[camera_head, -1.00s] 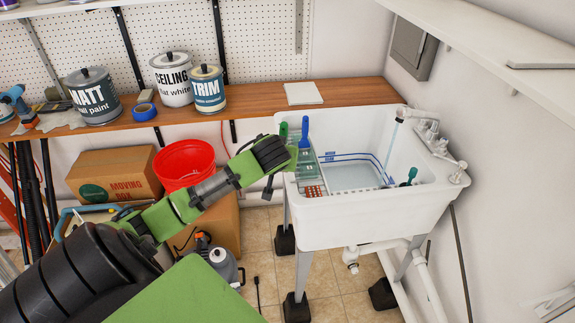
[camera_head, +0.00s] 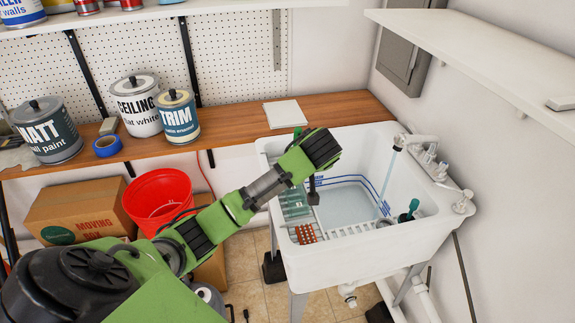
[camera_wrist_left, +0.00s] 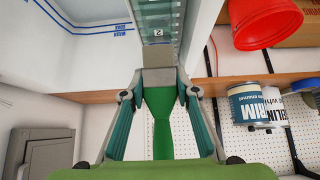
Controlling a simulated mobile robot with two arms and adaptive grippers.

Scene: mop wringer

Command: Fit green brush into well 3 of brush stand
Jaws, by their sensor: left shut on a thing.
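My left gripper (camera_head: 313,190) reaches in from the left over the sink and points down. In the left wrist view its fingers (camera_wrist_left: 158,95) are shut around the green brush (camera_wrist_left: 160,120). The brush lies along the middle between them and flares toward a grey block at the fingertips. The translucent teal brush stand (camera_head: 293,206) is at the sink's left side; it also shows beyond the fingertips in the wrist view (camera_wrist_left: 158,15), with a "2" label. Well 3 cannot be made out. Whether the brush touches the stand is unclear. My right gripper is not in view.
The white sink (camera_head: 430,225) has a faucet (camera_head: 425,150) and a dark teal brush (camera_head: 409,212) at its right. A red perforated block (camera_head: 306,234) sits near the front. Paint cans (camera_head: 180,117) stand on the wooden counter (camera_head: 222,122). A red bucket (camera_head: 160,198) is below.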

